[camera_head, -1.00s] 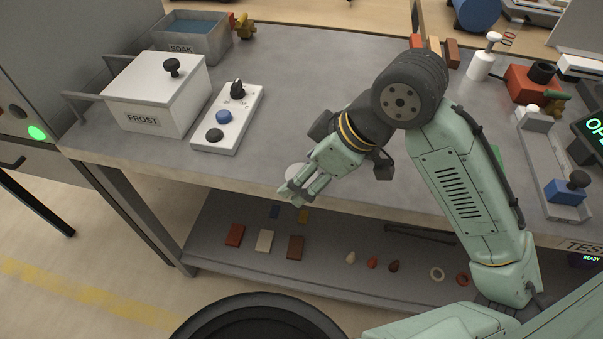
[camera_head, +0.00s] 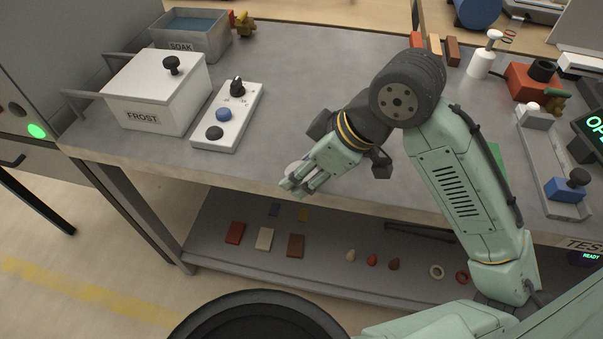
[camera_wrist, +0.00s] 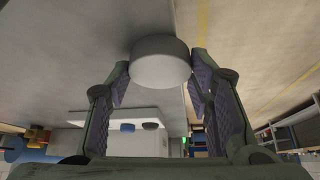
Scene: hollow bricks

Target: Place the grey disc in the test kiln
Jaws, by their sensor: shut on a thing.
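The grey disc (camera_wrist: 160,62) is a pale, thick round piece. In the wrist view it sits between the tips of my gripper (camera_wrist: 161,78), with a finger against each side. In the head view my gripper (camera_head: 293,186) is over the front edge of the grey bench, left of the middle. The disc (camera_head: 293,167) is partly hidden behind the fingers there. I cannot tell whether it still touches the bench. A "TEST" label (camera_head: 583,245) with a lit "READY" display (camera_head: 591,256) is at the lower right; the kiln itself is mostly out of view.
A white FROST box (camera_head: 155,95), a control panel (camera_head: 228,117) with knobs and a SOAK basin (camera_head: 190,38) stand on the left of the bench (camera_head: 300,90). Small pieces lie on the lower shelf (camera_head: 335,265). A slotted grey holder with a blue block (camera_head: 565,190) stands at right.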

